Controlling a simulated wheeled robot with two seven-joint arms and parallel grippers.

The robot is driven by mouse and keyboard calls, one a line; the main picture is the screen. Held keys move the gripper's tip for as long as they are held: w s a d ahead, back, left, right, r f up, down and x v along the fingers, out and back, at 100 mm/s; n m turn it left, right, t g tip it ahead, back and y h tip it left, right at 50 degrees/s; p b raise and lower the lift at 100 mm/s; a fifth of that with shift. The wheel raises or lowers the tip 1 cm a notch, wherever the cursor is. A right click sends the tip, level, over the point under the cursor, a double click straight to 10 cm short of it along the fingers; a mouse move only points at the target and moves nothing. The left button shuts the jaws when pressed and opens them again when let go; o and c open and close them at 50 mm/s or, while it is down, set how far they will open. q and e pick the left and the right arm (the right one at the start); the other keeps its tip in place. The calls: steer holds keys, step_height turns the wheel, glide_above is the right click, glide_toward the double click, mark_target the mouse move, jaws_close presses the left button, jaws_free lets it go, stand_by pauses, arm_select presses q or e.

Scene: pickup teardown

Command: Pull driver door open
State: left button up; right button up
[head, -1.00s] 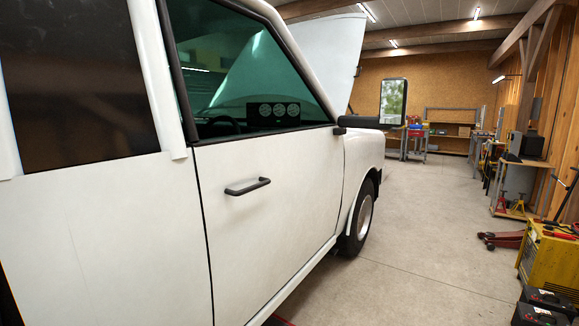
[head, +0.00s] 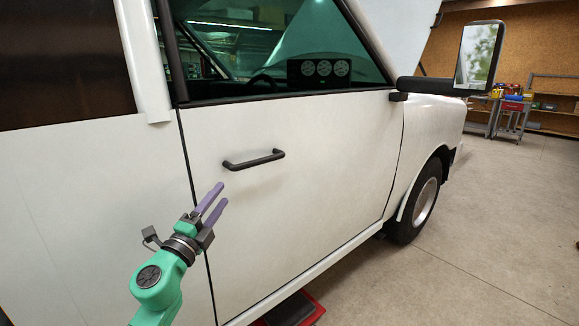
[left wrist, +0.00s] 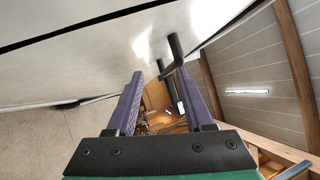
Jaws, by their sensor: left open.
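The driver door (head: 290,215) is a white panel with a window above, and it sits flush with the body, closed. Its black bar handle (head: 254,160) stands out from the upper part of the panel. My left gripper (head: 216,197) has purple fingers and is open and empty, just below and left of the handle in the head view. In the left wrist view the open fingers (left wrist: 158,95) point toward the black handle (left wrist: 175,55), which shows beyond the right finger, apart from it as far as I can tell. My right gripper is not in view.
A wing mirror (head: 479,55) sticks out at the door's front edge. The front wheel (head: 424,200) is beyond it. A red object (head: 295,310) lies on the floor below the sill. The floor (head: 480,240) to the right is clear.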

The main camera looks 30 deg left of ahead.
mark_target(261, 161)
arm_select(q)
steer(key=w+r+m+h+p, duration=0.1)
steer(key=w+m, duration=0.1)
steer(key=w, duration=0.2)
steer(key=w+d+r+m+h+p, duration=0.1)
steer(key=w+r+m+h, duration=0.1)
steer(key=w, duration=0.3)
steer(key=w+r+m+h, duration=0.1)
steer(key=w+r+m, duration=0.1)
steer(key=w, duration=0.3)
steer(key=shift+w+d+r+m+p, duration=0.25)
steer(key=shift+m+p, duration=0.15)
steer(key=shift+m, duration=0.4)
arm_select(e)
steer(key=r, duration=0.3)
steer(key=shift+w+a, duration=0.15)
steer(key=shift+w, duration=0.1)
arm_select(q)
steer(key=shift+c, duration=0.4)
jaws_close()
steer(key=shift+f, duration=0.1)
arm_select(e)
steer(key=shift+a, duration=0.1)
